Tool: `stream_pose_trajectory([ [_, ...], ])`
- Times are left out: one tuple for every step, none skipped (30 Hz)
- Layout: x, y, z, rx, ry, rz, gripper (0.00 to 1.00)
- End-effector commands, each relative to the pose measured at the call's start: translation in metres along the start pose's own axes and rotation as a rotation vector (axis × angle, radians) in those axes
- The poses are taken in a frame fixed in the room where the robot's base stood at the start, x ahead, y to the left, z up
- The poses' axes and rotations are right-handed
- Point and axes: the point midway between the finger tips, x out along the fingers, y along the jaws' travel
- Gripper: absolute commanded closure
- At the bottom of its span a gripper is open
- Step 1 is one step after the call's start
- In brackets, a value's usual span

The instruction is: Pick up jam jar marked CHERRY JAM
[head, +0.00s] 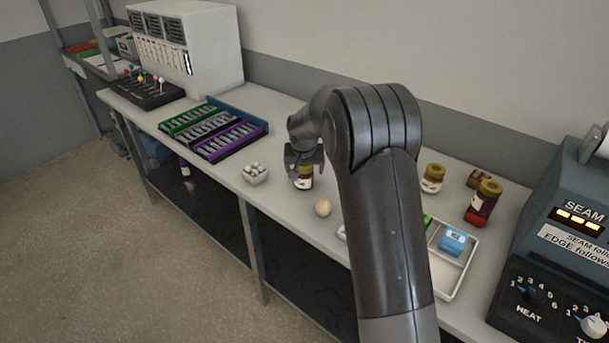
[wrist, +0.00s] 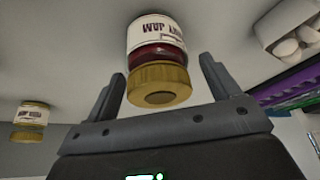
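A jam jar (head: 304,183) with dark red contents, a white label and a gold lid stands on the workbench below my gripper (head: 304,158). In the wrist view the same jar (wrist: 155,52) appears upside down, its gold lid between the fingertips of my gripper (wrist: 161,77). The fingers are open, with gaps on both sides of the lid.
Two other gold-lidded jars, a pale one (head: 432,181) and a red one (head: 484,205), stand to the right. Tool racks (head: 213,128) lie to the left.

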Motion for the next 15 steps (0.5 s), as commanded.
stream_pose_trajectory([
  [-0.0001,0.0000,0.0001,0.000,0.000,0.000,0.23],
  [-0.0001,0.0000,0.0001,0.000,0.000,0.000,0.25],
  [-0.0001,0.0000,0.0001,0.000,0.000,0.000,0.29],
  [-0.0001,0.0000,0.0001,0.000,0.000,0.000,0.31],
  [-0.0001,0.0000,0.0001,0.000,0.000,0.000,0.33],
  [-0.0002,0.0001,0.0001,0.000,0.000,0.000,0.37],
  [-0.0002,0.0001,0.0001,0.000,0.000,0.000,0.39],
  [-0.0002,0.0001,0.0001,0.000,0.000,0.000,0.42],
  [-0.0002,0.0001,0.0001,0.000,-0.001,0.000,0.45],
  [-0.0002,0.0001,0.0001,0.000,0.000,0.000,0.47],
  [-0.0002,0.0001,0.0001,0.000,-0.001,0.000,0.50],
  [-0.0002,0.0001,0.0001,0.000,-0.001,0.000,0.53],
  [-0.0002,0.0001,0.0002,0.000,-0.001,0.000,0.56],
  [-0.0002,0.0001,0.0002,0.000,-0.001,0.000,0.58],
  [-0.0002,0.0001,0.0002,0.000,-0.001,0.000,0.61],
])
